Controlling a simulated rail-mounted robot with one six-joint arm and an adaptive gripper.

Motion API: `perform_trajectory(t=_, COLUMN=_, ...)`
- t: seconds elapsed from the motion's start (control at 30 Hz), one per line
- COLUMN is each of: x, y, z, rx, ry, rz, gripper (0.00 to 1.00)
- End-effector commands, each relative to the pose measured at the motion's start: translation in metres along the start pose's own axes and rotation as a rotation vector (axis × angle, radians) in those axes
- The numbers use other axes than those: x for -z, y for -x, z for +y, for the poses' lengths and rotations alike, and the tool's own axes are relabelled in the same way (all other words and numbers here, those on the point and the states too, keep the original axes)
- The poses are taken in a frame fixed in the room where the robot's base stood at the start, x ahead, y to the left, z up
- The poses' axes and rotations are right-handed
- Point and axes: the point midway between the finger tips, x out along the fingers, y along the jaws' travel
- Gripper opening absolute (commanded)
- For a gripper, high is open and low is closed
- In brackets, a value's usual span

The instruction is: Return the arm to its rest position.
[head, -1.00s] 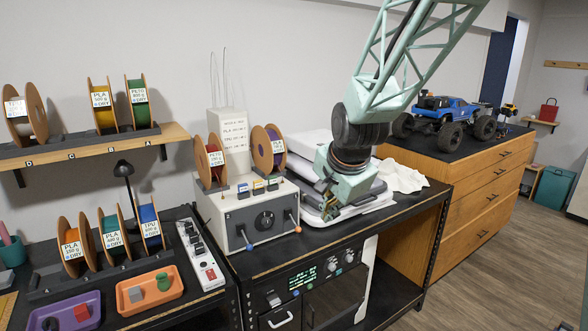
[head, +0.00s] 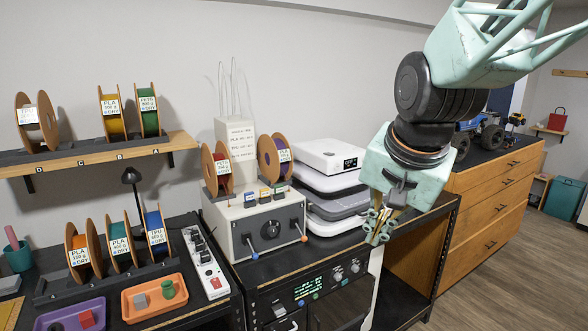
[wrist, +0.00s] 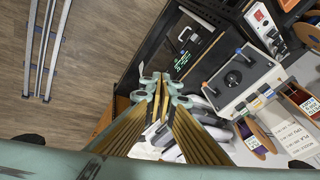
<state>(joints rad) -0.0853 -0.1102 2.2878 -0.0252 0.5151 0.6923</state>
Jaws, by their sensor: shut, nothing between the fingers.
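My gripper (head: 378,228) hangs at the end of my pale green arm, right of centre in the head view. Its fingers are together and empty, pointing down in front of the bench's right end. In the wrist view my gripper (wrist: 162,85) also shows its fingertips close together with nothing between them.
The grey control box (head: 258,228) with two spools stands on the black bench. A stack of white and grey cases (head: 328,178) is left of my gripper. The blue crawler (head: 472,128) sits on the wooden drawer cabinet (head: 490,205), partly behind my arm. Open floor (head: 480,290) lies at right.

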Motion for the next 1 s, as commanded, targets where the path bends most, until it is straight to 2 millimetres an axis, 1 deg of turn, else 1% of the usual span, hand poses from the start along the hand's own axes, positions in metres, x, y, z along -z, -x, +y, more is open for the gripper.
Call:
perform_trajectory(t=0.03, x=-0.004, y=0.008, z=0.006, rx=-0.001, ry=0.018, rz=0.001, gripper=0.00)
perform_trajectory(t=0.1, x=-0.012, y=0.018, z=0.014, rx=-0.005, ry=0.047, rz=-0.002, gripper=0.00)
perform_trajectory(t=0.4, x=-0.045, y=0.054, z=0.050, rx=-0.022, ry=0.166, rz=-0.018, gripper=0.00)
perform_trajectory(t=0.7, x=-0.082, y=0.086, z=0.085, rx=-0.036, ry=0.288, rz=-0.037, gripper=0.00)
perform_trajectory(t=1.0, x=-0.122, y=0.113, z=0.121, rx=-0.047, ry=0.409, rz=-0.057, gripper=0.00)
